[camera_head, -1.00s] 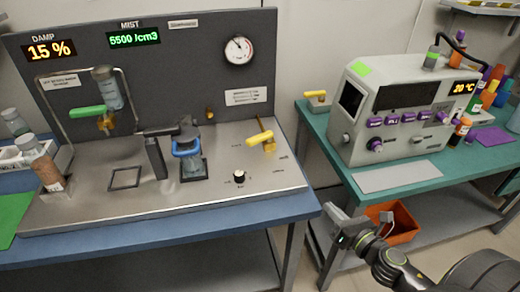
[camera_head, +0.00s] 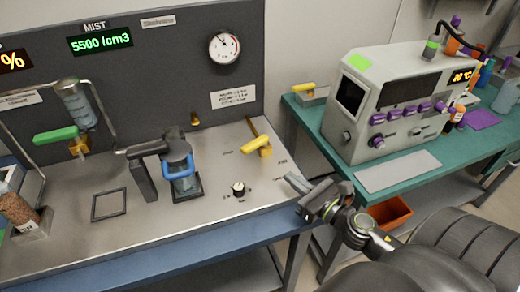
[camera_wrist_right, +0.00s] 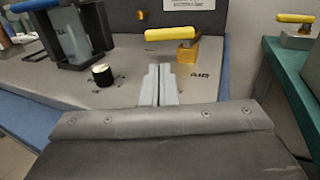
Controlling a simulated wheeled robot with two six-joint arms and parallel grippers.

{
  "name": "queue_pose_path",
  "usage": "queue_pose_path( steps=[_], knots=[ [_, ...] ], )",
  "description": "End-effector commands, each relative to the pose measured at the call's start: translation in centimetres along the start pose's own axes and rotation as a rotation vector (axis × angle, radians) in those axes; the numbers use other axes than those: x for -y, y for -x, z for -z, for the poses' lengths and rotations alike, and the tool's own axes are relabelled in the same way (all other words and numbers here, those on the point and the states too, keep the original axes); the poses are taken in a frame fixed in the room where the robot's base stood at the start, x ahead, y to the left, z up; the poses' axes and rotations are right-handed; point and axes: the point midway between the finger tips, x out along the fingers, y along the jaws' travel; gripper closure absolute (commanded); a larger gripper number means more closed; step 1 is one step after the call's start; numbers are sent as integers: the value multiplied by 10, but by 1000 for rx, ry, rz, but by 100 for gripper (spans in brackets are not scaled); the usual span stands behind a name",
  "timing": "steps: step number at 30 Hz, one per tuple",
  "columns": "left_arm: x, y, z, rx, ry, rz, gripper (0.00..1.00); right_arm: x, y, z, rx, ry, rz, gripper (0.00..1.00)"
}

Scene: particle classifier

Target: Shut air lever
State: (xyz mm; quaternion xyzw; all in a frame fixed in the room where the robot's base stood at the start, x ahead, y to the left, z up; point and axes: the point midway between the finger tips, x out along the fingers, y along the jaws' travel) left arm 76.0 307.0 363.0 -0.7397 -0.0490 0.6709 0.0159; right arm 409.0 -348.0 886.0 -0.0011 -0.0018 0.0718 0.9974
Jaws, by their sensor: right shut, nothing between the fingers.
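The air lever has a yellow handle (camera_head: 256,144) on a brass-coloured valve at the right of the steel panel. In the right wrist view the yellow handle (camera_wrist_right: 171,34) lies crosswise above its valve body (camera_wrist_right: 187,52), with the label AIR just below it. My right gripper (camera_head: 290,180) is at the panel's right front edge, in front of the lever and apart from it. In the right wrist view its fingers (camera_wrist_right: 160,72) are together and empty, pointing toward the lever. My left gripper is not in view.
A black knob (camera_head: 238,188) and a blue-collared jar in a dark stand (camera_head: 181,170) are left of the lever. A green-handled valve (camera_head: 56,135) is further left. Another yellow lever (camera_head: 304,87) sits on the green table beside a grey instrument (camera_head: 400,100).

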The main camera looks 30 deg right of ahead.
Motion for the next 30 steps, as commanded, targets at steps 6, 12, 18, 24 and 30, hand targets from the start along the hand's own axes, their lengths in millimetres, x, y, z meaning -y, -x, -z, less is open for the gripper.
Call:
queue_pose_path(
  steps=[6, 12, 18, 24, 30],
  knots=[
    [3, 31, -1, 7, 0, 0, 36, 0, -24, -6, 2, -5, 1, 100],
    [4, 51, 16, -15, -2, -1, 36, -1, -55, -6, 2, -5, 0, 100],
    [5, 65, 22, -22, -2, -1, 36, -1, -90, -4, 1, -5, -1, 100],
    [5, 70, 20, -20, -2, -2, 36, -1, -114, -1, 0, -4, -2, 100],
    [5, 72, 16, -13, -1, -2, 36, -1, -124, 0, 0, -3, -1, 100]
  ],
)
